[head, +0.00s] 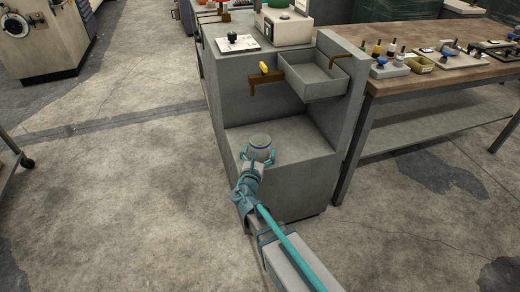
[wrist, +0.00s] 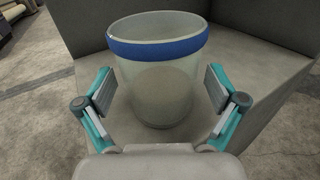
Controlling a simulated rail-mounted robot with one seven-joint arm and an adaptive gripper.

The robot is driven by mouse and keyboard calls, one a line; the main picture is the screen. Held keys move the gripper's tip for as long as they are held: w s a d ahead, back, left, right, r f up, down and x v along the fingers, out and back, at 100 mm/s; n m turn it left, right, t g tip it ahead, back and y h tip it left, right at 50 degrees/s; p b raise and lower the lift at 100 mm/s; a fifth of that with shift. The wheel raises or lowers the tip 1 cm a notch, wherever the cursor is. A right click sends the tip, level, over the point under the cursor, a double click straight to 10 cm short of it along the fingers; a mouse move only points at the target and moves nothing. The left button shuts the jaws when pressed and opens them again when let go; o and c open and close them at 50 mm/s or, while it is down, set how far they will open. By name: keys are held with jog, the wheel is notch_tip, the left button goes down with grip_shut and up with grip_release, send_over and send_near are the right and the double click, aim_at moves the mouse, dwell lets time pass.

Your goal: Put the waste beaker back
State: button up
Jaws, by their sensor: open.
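The waste beaker (head: 260,146) is a clear, round vessel with a blue band near its rim. It stands upright on the low grey shelf (head: 300,135) of the cabinet. In the wrist view the beaker (wrist: 158,75) is between the two fingers. My gripper (head: 259,159) is open around it, and a gap shows on each side between finger pads and wall. The gripper also shows in the wrist view (wrist: 160,103). The beaker's base is partly hidden by the gripper in the head view.
A grey basin (head: 314,82) juts out above the shelf, with brass brackets and a yellow-handled tap (head: 265,69) beside it. A side wall (head: 343,90) bounds the shelf on the right. A wooden workbench (head: 430,85) with small tools stands further right.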

jog(key=s+a, duration=0.1)
jog(key=s, duration=0.9)
jog(key=shift+s+a+p, duration=0.15)
jog(key=shift+a+p, duration=0.2)
